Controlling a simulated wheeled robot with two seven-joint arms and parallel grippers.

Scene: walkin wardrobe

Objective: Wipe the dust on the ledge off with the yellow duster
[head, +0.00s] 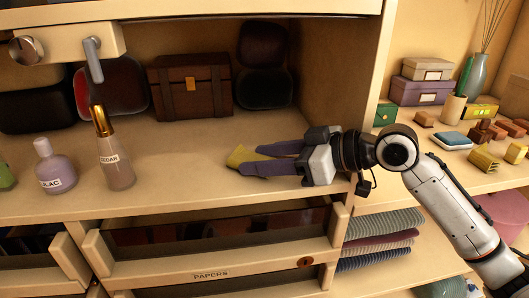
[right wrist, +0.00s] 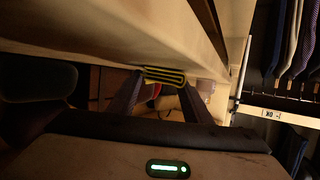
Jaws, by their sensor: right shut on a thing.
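The yellow duster (head: 238,156) is at the fingertips of my right gripper (head: 250,160), low over or on the shelf ledge (head: 185,165). The gripper reaches in from the right and points left, shut on the duster. In the right wrist view the duster (right wrist: 165,75), yellow with dark stripes, sits between the two dark fingers. I cannot tell whether it touches the ledge. I cannot make out distinct dust on the ledge. My left gripper is not in view.
A bottle labelled CEDAR (head: 116,165) and a LILAC bottle (head: 54,168) stand left on the ledge. A brown chest (head: 190,85) and dark cases are at the back. The right side panel (head: 338,75) rises beside my gripper. A PAPERS drawer (head: 215,262) is below.

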